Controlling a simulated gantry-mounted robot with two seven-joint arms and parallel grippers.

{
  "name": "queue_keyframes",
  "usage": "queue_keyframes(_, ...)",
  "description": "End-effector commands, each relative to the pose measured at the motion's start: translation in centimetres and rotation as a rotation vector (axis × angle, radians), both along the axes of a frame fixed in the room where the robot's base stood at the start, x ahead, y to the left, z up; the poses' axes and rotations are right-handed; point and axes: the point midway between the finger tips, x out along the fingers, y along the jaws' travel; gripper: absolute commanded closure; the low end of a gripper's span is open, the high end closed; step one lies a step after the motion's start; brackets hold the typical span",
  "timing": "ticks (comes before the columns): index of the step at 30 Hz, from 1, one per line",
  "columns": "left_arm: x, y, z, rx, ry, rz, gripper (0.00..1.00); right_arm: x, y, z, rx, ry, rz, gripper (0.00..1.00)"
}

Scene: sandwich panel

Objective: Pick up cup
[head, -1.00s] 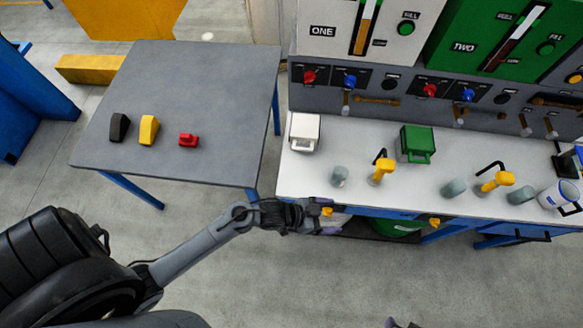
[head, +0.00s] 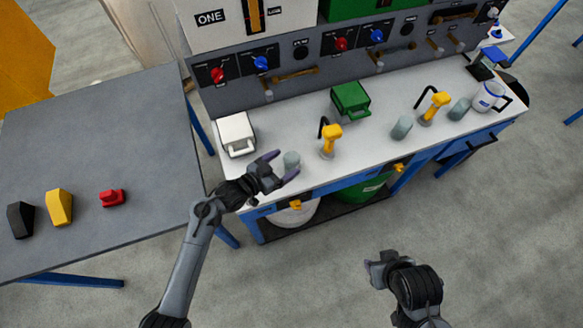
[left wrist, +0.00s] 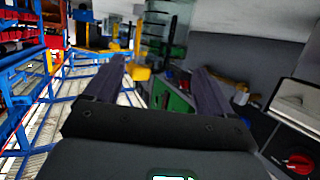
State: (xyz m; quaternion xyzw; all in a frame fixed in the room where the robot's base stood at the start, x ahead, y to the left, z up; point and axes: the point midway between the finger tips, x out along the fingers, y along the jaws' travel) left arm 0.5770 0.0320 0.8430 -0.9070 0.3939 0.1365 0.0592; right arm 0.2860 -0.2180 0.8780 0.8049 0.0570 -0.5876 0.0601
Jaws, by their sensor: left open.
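Several small grey cups stand upright on the white bench. The nearest cup (head: 291,160) is at the bench's front left, another (head: 401,127) is near the middle, and one (head: 459,109) is farther right. A white and blue mug (head: 488,96) stands near the right end. My left gripper (head: 286,166) is open at the bench's front edge. Its fingers appear either side of the nearest cup in the head view; whether they touch it I cannot tell. The left wrist view shows the fingers apart (left wrist: 162,78), with no clear cup between them. My right gripper (head: 374,270) is over the floor, its jaws unclear.
A white box (head: 236,133) and a green box (head: 350,98) stand behind the cups. The panel (head: 300,55) with knobs stands at the back. A grey table (head: 100,135) at left holds black, yellow and red pieces.

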Motion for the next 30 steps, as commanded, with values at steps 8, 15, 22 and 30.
queue_keyframes(8, 1.1, -1.2, -0.6, -0.001, 0.001, 0.000, 0.16, 0.1, 0.0, -0.4, -0.001, -0.003, 0.001, 0.57)
queue_keyframes(15, 3.1, -3.4, -1.4, -0.002, 0.002, 0.000, 0.16, 0.1, -0.1, -1.3, -0.005, -0.004, 0.004, 0.57)
queue_keyframes(22, 3.9, -4.3, -1.7, 0.000, 0.001, 0.000, 0.16, 0.1, -0.2, -1.5, -0.010, -0.004, 0.006, 0.57)
queue_keyframes(30, 3.9, -4.3, -1.7, 0.001, 0.001, 0.000, 0.28, 0.1, -0.2, -1.4, -0.009, -0.004, 0.006, 0.57)
